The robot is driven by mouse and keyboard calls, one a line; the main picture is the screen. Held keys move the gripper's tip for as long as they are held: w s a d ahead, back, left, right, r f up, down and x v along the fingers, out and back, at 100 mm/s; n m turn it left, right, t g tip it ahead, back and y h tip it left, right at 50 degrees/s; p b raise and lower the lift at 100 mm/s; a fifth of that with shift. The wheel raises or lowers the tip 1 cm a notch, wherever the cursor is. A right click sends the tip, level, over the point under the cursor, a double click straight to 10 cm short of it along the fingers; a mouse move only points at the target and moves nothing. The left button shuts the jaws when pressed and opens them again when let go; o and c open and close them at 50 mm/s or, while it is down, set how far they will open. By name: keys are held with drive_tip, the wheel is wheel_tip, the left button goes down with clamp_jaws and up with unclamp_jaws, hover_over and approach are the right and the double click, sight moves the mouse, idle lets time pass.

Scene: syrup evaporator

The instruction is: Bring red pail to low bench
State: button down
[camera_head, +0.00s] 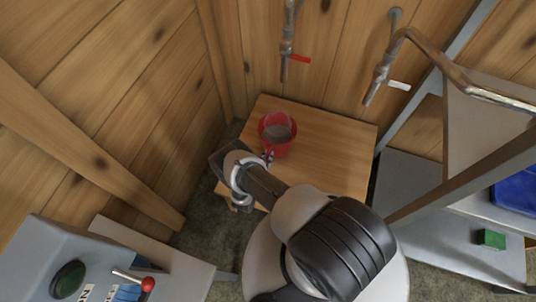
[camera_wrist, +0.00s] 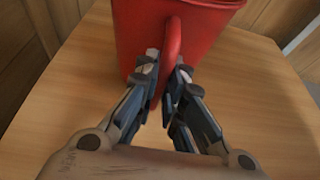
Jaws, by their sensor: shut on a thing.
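The red pail (camera_head: 275,135) is upright over the low wooden bench (camera_head: 345,160) in the head view, near its back left part. Something brownish-grey shows inside it. In the wrist view the red pail (camera_wrist: 205,45) fills the top middle, with its handle facing me. My gripper (camera_wrist: 167,75) is shut on that handle, one finger on each side. In the head view my gripper (camera_head: 267,157) reaches the pail's near side. The pail looks to be on the bench top or just above it; its bottom edge is partly hidden by my fingers.
Two taps, one with a red lever (camera_head: 300,59) and one with a white lever (camera_head: 399,85), hang from the back wall above the bench. A metal frame stands at right with a green block (camera_head: 490,239). A control panel with a red-knobbed lever (camera_head: 147,284) is at lower left.

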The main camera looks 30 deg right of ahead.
drive_tip(key=s+a, duration=1)
drive_tip(key=s, duration=0.5)
drive_tip(key=shift+s+a+b, duration=0.25)
drive_tip(key=shift+a+b, duration=0.05)
drive_tip(key=shift+b, duration=0.1)
idle(1.5)
drive_tip(key=shift+s+d, duration=0.1)
idle(0.4)
drive_tip(key=c, duration=1.6)
unclamp_jaws()
drive_tip(key=shift+f, duration=0.1)
